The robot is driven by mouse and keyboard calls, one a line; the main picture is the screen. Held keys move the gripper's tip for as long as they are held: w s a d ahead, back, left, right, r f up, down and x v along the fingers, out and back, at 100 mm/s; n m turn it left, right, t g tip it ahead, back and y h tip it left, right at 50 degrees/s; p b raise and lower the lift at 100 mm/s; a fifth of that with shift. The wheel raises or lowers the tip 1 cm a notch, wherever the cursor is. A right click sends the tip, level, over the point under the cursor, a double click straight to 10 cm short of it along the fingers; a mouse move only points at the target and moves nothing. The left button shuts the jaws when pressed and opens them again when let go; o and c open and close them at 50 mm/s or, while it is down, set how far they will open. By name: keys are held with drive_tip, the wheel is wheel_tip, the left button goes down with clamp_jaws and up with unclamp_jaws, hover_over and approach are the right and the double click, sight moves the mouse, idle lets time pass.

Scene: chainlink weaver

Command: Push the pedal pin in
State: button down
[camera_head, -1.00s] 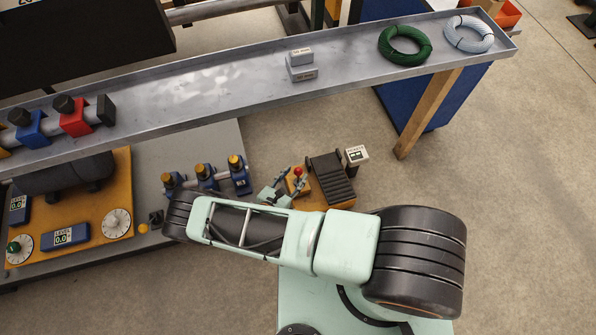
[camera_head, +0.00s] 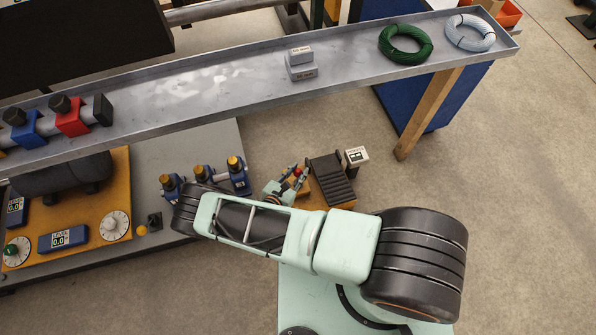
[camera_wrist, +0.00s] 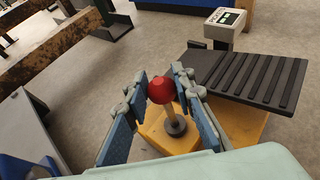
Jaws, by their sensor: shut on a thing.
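The pedal pin has a red ball head (camera_wrist: 162,90) on a pale shaft with a dark collar, standing on a yellow base (camera_wrist: 152,137) beside the black ribbed pedal (camera_wrist: 247,76). My gripper (camera_wrist: 161,88) is shut on the pin's red head, with a finger on each side; the shaft and collar show below. In the head view my gripper (camera_head: 293,177) is at the left of the pedal (camera_head: 331,180), and the fingers cover most of the pin. A length of shaft shows between the head and the collar.
A small display box (camera_head: 356,157) stands just behind the pedal. A long metal tray (camera_head: 230,91) runs above and behind. The floor right of the pedal is clear.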

wheel_tip(320, 180, down, 5)
drive_tip(key=b, duration=0.4)
drive_tip(key=shift+f, duration=0.1)
idle(0.3)
drive_tip(key=c, duration=1.7)
unclamp_jaws()
drive_tip(key=shift+o, duration=0.2)
drive_tip(key=shift+s+a+r, duration=0.25)
drive_tip(key=shift+s+a, duration=0.05)
drive_tip(key=shift+s, duration=0.05)
drive_tip(key=v, duration=1.1)
